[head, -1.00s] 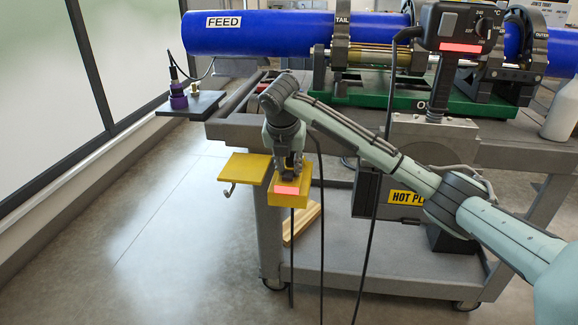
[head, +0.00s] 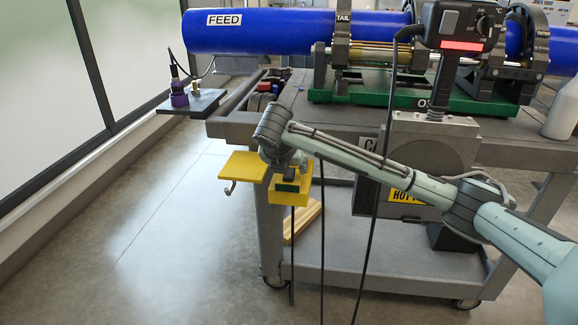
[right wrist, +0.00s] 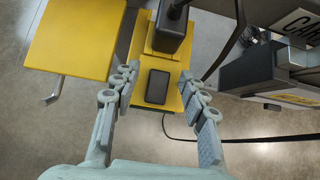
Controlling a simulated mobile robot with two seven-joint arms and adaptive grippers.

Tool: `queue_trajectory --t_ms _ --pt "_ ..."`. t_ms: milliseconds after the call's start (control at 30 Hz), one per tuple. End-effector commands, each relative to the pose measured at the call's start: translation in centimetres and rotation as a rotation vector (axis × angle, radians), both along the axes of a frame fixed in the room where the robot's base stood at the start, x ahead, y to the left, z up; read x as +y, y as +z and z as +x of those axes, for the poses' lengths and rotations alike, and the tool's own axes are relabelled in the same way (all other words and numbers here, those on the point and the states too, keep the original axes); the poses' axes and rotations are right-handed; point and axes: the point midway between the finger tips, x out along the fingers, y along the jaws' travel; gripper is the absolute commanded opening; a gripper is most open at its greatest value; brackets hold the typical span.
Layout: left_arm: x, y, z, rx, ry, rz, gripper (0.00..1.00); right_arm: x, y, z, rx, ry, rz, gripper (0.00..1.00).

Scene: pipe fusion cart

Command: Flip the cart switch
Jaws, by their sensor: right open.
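The cart switch is a yellow box (head: 290,197) with a dark, unlit rocker face (head: 287,187), at the left front end of the cart. In the right wrist view the rocker (right wrist: 158,87) is a dark rectangle on the yellow face (right wrist: 165,124). My right gripper (right wrist: 159,74) is open and empty, with one finger on each side of the switch. I cannot tell if the fingers touch it. In the head view my right gripper (head: 286,163) is just above the box, its fingers partly hidden. My left gripper is not in view.
A yellow plate with a hook (head: 244,166) sits left of the switch. Black cables (head: 321,240) hang in front of the grey cart (head: 375,284). A heater with a red display (head: 460,45) stands to the right. Open floor lies left.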

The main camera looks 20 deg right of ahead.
Motion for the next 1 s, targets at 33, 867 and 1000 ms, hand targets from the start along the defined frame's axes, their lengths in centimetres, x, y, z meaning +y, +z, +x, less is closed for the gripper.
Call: queue_trajectory --t_ms 33,867,1000 --pt "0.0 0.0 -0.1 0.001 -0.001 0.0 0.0 0.0 0.0 0.0 0.0 0.0 0.0 0.43" --pt "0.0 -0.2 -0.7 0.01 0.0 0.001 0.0 4.1 8.9 -6.6 -0.001 0.001 0.0 0.43" --pt "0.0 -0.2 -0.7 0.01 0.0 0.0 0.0 4.2 9.0 -6.8 0.0 0.0 0.0 0.43"
